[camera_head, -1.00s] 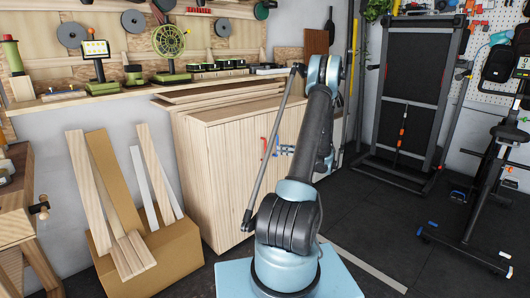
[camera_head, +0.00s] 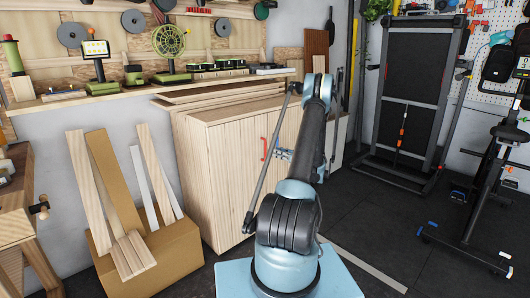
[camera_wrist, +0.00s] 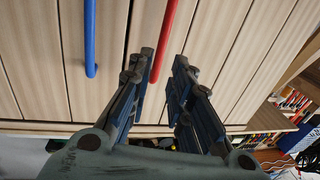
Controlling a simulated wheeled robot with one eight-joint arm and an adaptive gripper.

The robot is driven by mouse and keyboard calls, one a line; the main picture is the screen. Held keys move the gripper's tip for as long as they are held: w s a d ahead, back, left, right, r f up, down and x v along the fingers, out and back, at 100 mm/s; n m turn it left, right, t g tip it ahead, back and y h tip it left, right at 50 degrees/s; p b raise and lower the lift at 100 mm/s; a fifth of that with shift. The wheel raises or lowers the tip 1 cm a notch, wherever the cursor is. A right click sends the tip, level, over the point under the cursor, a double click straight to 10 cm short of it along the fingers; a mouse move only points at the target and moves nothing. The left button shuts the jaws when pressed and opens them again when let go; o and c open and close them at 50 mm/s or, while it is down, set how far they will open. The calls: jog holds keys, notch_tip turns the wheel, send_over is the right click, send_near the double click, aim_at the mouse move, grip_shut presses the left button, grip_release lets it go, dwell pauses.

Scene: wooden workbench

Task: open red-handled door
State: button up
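The wooden cabinet (camera_head: 222,165) stands behind my arm with its doors closed. A red handle (camera_head: 264,150) shows upright on its front, left of my arm. In the wrist view the red handle (camera_wrist: 171,25) runs down between my two fingertips as seen from the camera. I cannot tell whether either finger touches it. My gripper (camera_wrist: 164,58) is open, with a gap between the fingers. A blue handle (camera_wrist: 90,40) is on the panel to the left of the fingers. In the head view my gripper (camera_head: 284,153) is small and partly hidden by my arm.
Loose boards lie on the cabinet top (camera_head: 225,95). A cardboard box with planks (camera_head: 160,258) stands left of the cabinet. A folded treadmill (camera_head: 408,100) and an exercise bike (camera_head: 485,190) stand at the right. Dark floor (camera_head: 375,215) is free between them and the cabinet.

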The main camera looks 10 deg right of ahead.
jog(key=x, duration=0.9)
jog(key=shift+w+a, duration=0.15)
jog(key=shift+a, duration=0.05)
jog(key=shift+c, duration=0.3)
grip_shut()
